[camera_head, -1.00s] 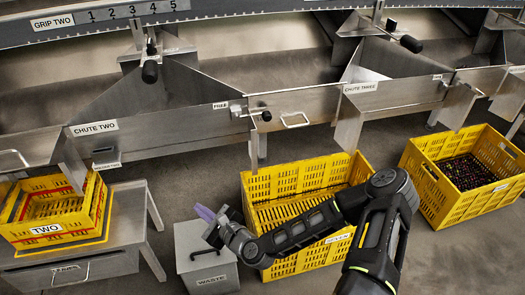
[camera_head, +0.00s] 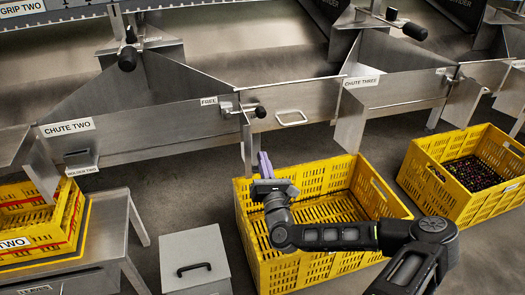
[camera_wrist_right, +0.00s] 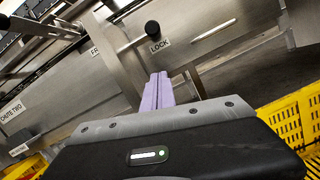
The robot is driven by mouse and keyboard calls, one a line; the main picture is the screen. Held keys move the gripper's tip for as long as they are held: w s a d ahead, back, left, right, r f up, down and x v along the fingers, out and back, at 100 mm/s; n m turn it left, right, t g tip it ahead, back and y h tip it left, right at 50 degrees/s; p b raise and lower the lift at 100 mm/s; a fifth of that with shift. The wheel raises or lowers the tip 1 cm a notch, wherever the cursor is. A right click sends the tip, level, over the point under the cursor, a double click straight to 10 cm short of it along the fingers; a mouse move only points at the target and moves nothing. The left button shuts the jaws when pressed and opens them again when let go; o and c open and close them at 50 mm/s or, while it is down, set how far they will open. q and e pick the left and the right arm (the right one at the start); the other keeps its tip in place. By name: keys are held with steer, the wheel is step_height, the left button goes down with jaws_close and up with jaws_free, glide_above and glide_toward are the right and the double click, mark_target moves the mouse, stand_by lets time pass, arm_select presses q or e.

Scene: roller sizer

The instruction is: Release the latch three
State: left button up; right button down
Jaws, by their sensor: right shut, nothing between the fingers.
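The latch (camera_head: 245,107) is a metal bar with a black knob on the steel front between chute two and chute three. The fingers also show in the right wrist view (camera_wrist_right: 158,92). My left gripper is out of view.
A steel panel with a handle (camera_head: 291,118) is right of the latch. A yellow crate (camera_head: 245,215) stands below my right gripper. Another crate (camera_head: 420,190) with dark fruit is at the right. A grey lidded box (camera_head: 195,245) and a bench (camera_head: 125,215) are at the left.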

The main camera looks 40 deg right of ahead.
steer(key=b+x, duration=0.2)
steer(key=x, duration=0.7)
steer(key=shift+w+b, duration=0.2)
steer(key=shift+b, duration=0.1)
steer(key=r, duration=0.2)
steer(key=d+r, duration=0.1)
steer(key=r, duration=0.1)
steer(key=shift+s, duration=0.35)
